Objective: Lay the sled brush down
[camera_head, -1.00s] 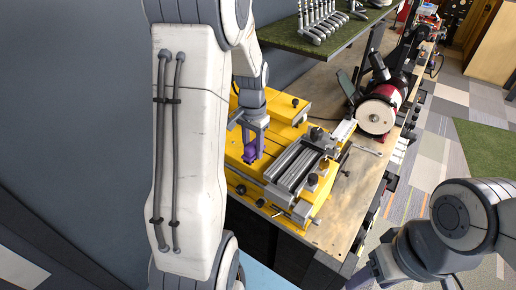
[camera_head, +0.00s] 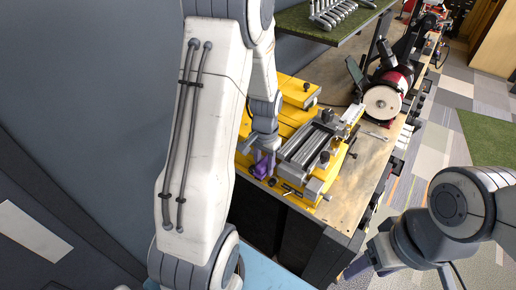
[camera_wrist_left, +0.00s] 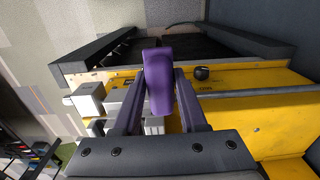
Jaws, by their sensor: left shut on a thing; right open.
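The sled brush (camera_head: 263,168) shows as a small purple body at the tips of my left gripper (camera_head: 264,152). In the left wrist view the purple brush (camera_wrist_left: 158,80) sits between the two fingers, which are shut on it. It is over the near edge of the yellow machine bed (camera_head: 286,86), left of the grey slide. I cannot tell whether the brush touches the bed. My right gripper (camera_head: 372,267) is open at the bottom of the head view, away from the bench.
A grey slide with clamps (camera_head: 310,146) stands on the yellow bed. A red grinder with a pale disc (camera_head: 382,103) is behind it on the wooden bench (camera_head: 350,195). A green shelf (camera_head: 335,32) with club heads hangs above. Bare wood lies right of the bed.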

